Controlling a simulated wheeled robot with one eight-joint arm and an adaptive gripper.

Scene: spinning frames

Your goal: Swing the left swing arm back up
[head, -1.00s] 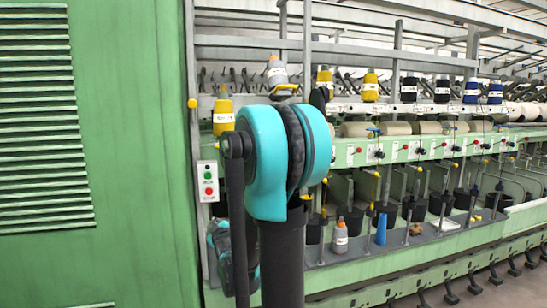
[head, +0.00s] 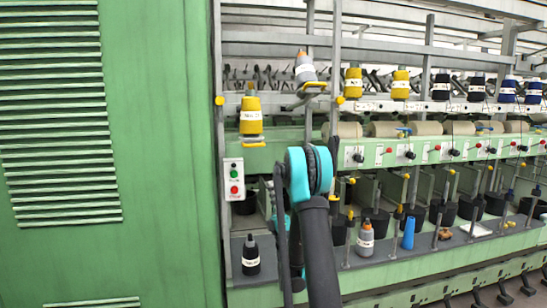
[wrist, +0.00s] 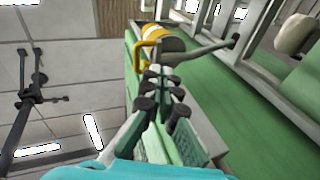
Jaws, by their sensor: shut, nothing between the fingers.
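In the head view, a yellow spool (head: 250,118) stands low at the left end of the frame on a yellow-edged holder (head: 251,140). A grey cone (head: 304,68) stands higher, on another holder with a yellow edge (head: 314,85). I cannot tell for certain which holder is the left swing arm. My gripper (wrist: 160,78) shows in the wrist view, its dark-padded fingers together and empty. A yellow curved piece (wrist: 147,42) lies just beyond the fingertips, beside a dark rounded end; contact cannot be told. My own arm hides my gripper in the head view.
A green cabinet (head: 160,180) fills the left. A switch box (head: 234,179) with green and red buttons hangs beside it. Bottles (head: 251,257) stand on the lower grey shelf, with a blue cone (head: 408,233) farther right. Yellow and dark spools line the upper rail.

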